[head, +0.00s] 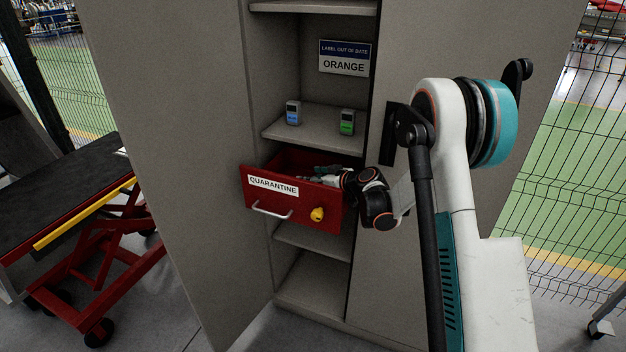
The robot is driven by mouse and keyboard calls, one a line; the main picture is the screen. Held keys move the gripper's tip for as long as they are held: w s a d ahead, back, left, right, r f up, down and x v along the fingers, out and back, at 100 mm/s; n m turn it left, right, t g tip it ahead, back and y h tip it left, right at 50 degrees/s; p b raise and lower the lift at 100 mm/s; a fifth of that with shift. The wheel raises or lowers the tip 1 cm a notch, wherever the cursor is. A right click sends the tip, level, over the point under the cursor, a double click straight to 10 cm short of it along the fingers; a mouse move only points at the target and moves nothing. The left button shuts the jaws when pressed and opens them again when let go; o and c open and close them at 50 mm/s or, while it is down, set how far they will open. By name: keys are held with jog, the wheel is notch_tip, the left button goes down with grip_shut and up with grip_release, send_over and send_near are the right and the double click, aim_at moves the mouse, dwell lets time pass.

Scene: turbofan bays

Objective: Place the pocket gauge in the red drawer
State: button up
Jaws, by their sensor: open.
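The red drawer (295,207), labelled QUARANTINE, is pulled out of the grey cabinet and open at the top. It has a metal handle and a yellow knob on its front. My gripper (318,176) is open, with its fingers at the drawer's opening, over its right part. Whether anything lies between or below the fingers is too small to tell. Two small handheld devices that look like pocket gauges stand upright on the shelf above: one with a blue face (293,112) at the left, one with a green face (347,122) at the right. My gripper touches neither.
A sign (344,57) reading LABEL OUT OF DATE, ORANGE is on the cabinet's back wall. The gauges' shelf (312,134) lies close above the drawer. A cabinet door (175,150) stands at left, near a red lift cart (85,250). Wire fencing is at right.

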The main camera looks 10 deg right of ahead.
jog(key=shift+s+d+r, duration=0.15)
jog(key=shift+r, duration=0.35)
jog(key=p+v, duration=0.2)
jog(key=v, duration=0.5)
jog(key=shift+f, duration=0.15)
dwell(0.4)
